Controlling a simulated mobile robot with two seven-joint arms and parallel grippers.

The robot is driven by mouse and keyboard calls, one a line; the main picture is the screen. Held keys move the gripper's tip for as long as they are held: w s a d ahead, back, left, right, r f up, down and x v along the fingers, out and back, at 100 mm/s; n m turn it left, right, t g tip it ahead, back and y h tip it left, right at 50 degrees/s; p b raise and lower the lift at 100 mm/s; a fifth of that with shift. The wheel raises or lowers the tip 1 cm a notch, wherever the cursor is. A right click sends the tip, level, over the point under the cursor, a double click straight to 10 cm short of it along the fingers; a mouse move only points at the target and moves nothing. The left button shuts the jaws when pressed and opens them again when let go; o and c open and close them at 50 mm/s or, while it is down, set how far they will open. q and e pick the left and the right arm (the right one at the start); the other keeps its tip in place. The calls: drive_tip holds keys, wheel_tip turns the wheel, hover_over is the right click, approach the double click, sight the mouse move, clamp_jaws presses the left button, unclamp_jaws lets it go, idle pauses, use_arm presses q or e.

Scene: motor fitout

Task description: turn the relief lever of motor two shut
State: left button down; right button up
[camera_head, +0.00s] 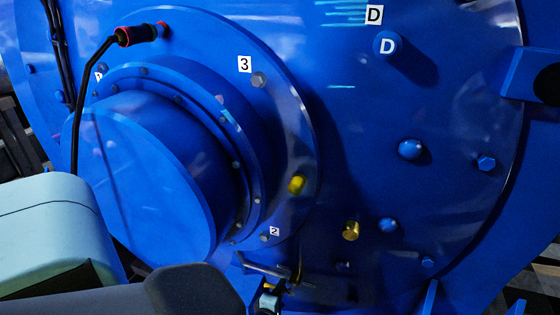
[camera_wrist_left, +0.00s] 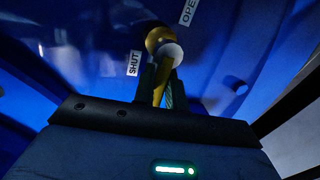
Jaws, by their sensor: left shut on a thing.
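The relief lever (camera_wrist_left: 158,90) is a brass-yellow handle below a round brass fitting (camera_wrist_left: 158,38) and a pale round end in the left wrist view. My left gripper (camera_wrist_left: 162,88) is shut on the handle, with a finger on each side. A SHUT label (camera_wrist_left: 134,63) is just left of the lever, and an OPEN label (camera_wrist_left: 188,12) is up and to the right. In the head view my left gripper (camera_head: 268,296) is low at the front of the blue motor (camera_head: 345,130), partly hidden by my own arm. The lever is hard to make out there. My right gripper is not in view.
A round blue cover (camera_head: 150,180) juts out just left above the gripper. A yellow plug (camera_head: 297,184), a brass plug (camera_head: 351,230) and blue bolts stud the motor face. A black cable (camera_head: 78,110) runs at the left. A thin metal bar (camera_head: 262,269) is beside the gripper.

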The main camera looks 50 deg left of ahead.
use_arm(q)
drive_tip(key=shift+w+r+m, duration=0.1)
drive_tip(key=shift+r+m, duration=0.15)
drive_tip(key=shift+m, duration=0.15)
drive_tip(key=c, duration=1.5)
unclamp_jaws()
drive_tip(key=shift+f, duration=0.1)
drive_tip(key=p+v, duration=0.3)
drive_tip(key=v, duration=0.5)
